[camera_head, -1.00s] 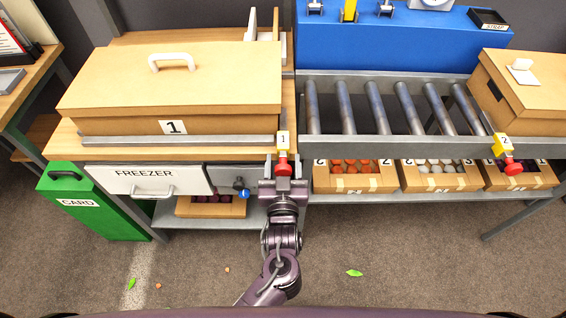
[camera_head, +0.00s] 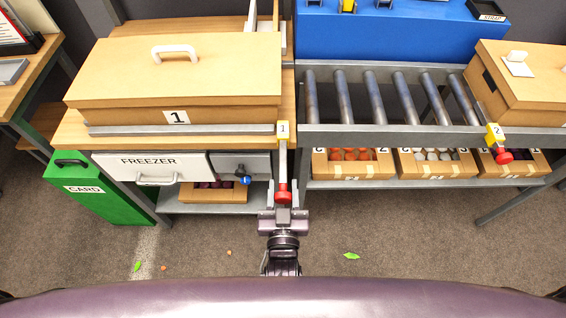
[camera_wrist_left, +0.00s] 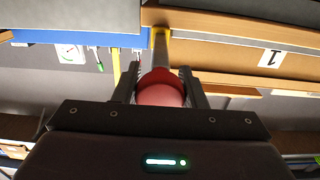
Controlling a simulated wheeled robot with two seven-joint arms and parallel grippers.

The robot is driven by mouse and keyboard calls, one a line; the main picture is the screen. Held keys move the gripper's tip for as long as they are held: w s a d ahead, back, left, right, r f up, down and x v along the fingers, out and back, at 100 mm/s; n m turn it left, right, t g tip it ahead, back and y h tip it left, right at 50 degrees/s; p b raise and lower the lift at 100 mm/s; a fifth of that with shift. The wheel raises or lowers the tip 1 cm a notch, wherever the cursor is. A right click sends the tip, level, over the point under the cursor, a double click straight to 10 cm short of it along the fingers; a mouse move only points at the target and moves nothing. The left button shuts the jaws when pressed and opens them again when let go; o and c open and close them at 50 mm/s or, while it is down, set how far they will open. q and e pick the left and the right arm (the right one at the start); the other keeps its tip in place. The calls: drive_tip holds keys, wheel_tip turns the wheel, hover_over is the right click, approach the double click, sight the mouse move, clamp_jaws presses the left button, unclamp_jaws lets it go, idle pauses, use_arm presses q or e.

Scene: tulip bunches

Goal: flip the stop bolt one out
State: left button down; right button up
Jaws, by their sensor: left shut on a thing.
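Stop bolt one has a yellow block marked 1 (camera_head: 283,130) at the front edge between the wooden bench and the roller conveyor. A grey rod (camera_head: 283,162) runs from the block towards me and ends in a red knob (camera_head: 283,194). My left gripper (camera_head: 283,211) is at the knob. In the left wrist view the red knob (camera_wrist_left: 160,90) sits between the two dark fingers, which are shut on it. Stop bolt two, a yellow block marked 2 (camera_head: 494,134) with a red knob (camera_head: 503,156), is at the right. My right gripper is not in view.
A lidded box marked 1 (camera_head: 180,75) stands on the bench left of the bolt. Below are a freezer drawer (camera_head: 150,166) and a green card bin (camera_head: 95,192).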

use_arm(q)
drive_tip(key=shift+s, duration=0.2)
drive_tip(key=shift+f, duration=0.15)
drive_tip(key=c, duration=1.3)
unclamp_jaws()
drive_tip(key=o, duration=0.4)
drive_tip(key=shift+s, duration=0.1)
drive_tip(key=shift+s, duration=0.3)
drive_tip(key=s+b, duration=0.1)
drive_tip(key=s, duration=0.6)
drive_tip(key=shift+s+b, duration=0.1)
drive_tip(key=shift+b, duration=0.3)
